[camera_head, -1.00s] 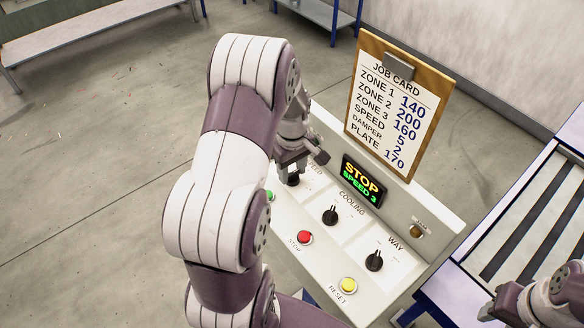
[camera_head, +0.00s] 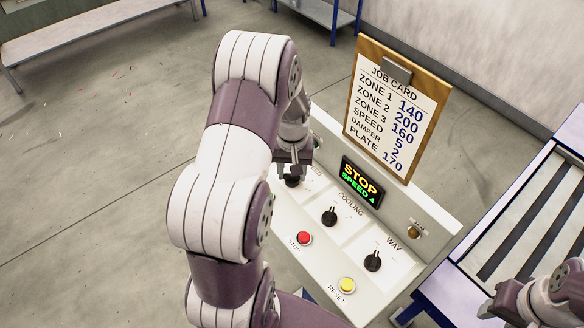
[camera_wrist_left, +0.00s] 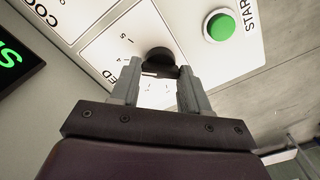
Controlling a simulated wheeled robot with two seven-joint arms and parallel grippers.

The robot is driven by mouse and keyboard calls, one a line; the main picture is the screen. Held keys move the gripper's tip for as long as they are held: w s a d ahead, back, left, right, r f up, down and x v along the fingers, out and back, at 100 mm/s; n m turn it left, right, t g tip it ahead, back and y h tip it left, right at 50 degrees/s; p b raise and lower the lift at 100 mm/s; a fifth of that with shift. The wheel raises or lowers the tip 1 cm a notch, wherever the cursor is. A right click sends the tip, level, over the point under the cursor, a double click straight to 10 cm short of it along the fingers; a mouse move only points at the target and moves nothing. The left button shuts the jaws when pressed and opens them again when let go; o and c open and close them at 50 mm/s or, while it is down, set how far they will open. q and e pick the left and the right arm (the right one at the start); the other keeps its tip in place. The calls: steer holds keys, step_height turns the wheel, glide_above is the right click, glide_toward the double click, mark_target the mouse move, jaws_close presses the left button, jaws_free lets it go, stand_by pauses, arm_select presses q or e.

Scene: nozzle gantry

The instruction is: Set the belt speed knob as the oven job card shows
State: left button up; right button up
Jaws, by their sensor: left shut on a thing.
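The job card (camera_head: 395,108) on a clipboard stands behind the control panel (camera_head: 330,250). It lists zones 140, 200, 160, speed 5, damper 2, plate 170. The display (camera_head: 361,182) reads STOP and SPEED 4. The black belt speed knob (camera_head: 292,182) sits at the panel's left, mostly hidden by my left gripper (camera_head: 293,168). In the left wrist view, my left gripper (camera_wrist_left: 160,80) is shut on the dark knob (camera_wrist_left: 160,56), with scale marks beside it. My right arm shows at the lower right; its fingertips are not clearly visible.
The cooling knob (camera_head: 329,215), way knob (camera_head: 372,261), red stop button (camera_head: 304,238) and yellow reset button (camera_head: 347,285) sit close by on the panel. A green start button (camera_wrist_left: 219,25) is beside the speed knob.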

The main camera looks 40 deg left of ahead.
arm_select(q)
steer(key=m, duration=0.5)
steer(key=shift+w+r+m+p, duration=0.1)
steer(key=shift+r+m+p, duration=0.05)
steer(key=shift+m+p, duration=0.2)
stand_by(0.3)
steer(key=o, duration=0.9)
steer(key=shift+o, duration=0.8)
steer(key=shift+s, duration=0.2)
steer(key=shift+r, duration=0.1)
